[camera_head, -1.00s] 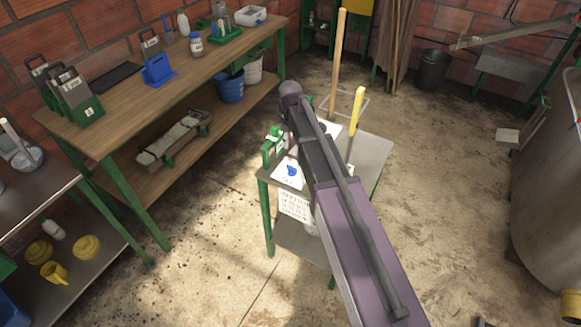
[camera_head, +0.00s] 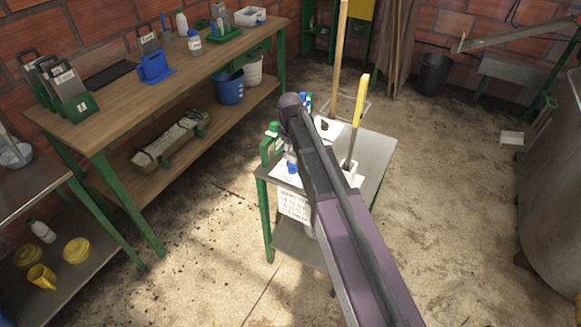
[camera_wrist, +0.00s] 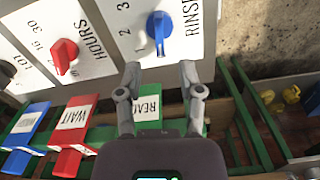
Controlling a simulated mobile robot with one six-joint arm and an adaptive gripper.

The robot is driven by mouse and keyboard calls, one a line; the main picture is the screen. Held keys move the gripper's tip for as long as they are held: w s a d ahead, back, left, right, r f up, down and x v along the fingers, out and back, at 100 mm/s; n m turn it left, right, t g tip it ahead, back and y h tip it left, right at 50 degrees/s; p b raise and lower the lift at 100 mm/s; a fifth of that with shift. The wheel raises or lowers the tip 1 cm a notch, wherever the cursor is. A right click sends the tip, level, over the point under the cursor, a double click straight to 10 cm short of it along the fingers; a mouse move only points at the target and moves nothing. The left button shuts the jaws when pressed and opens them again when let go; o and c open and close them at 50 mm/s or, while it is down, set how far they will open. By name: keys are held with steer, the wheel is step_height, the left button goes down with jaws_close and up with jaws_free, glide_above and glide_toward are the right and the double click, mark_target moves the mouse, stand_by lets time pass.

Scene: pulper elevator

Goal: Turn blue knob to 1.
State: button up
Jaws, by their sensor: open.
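The blue knob (camera_wrist: 158,32) sits on a white panel (camera_wrist: 186,40) marked RINSE, with the numbers 3 and 2 to its left; a further mark below them is small. Its bar stands roughly upright in the wrist view. My gripper (camera_wrist: 160,73) is open and empty, its two fingers apart just below the panel's lower edge, one on each side of the knob's line and not touching it. In the head view, the blue knob (camera_head: 292,166) is partly covered by my arm, which also hides the gripper.
A red knob (camera_wrist: 65,52) marked HOURS is left of the blue one. Red, blue and green labelled tabs, WAIT (camera_wrist: 74,116) among them, lie below the panel. The small green-legged table (camera_head: 375,155) also carries a yellow-handled tool (camera_head: 360,105). A workbench (camera_head: 130,105) stands left.

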mark_target(292, 167)
steer(key=shift+f+b, duration=2.45)
steer(key=shift+f, duration=0.3)
jaws_close()
